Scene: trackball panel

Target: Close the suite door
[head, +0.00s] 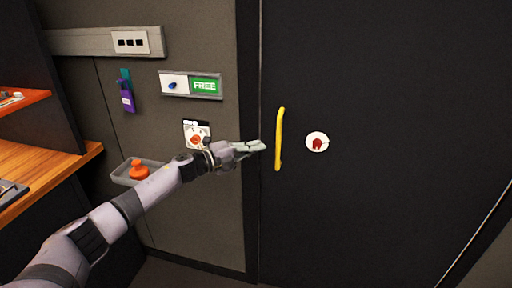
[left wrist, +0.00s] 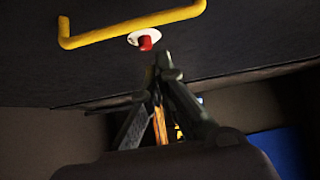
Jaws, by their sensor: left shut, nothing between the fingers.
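The suite door (head: 380,80) is a large dark panel that fills the right half of the head view. It carries a yellow upright bar handle (head: 280,139) near its left edge and a white disc with a red knob (head: 317,142) to the right of it. My left gripper (head: 264,146) is shut and empty, just left of the handle. In the left wrist view the handle (left wrist: 130,25) and red knob (left wrist: 146,42) lie beyond the fingertips (left wrist: 165,62). I cannot tell whether the fingers touch the door. My right gripper is not in view.
Left of the door, the grey wall holds a slider plate marked FREE (head: 191,84), a dial panel (head: 196,134), a purple tag (head: 126,92) and a tray (head: 122,174) with an orange knob (head: 139,170). Wooden shelves (head: 40,170) stand at far left.

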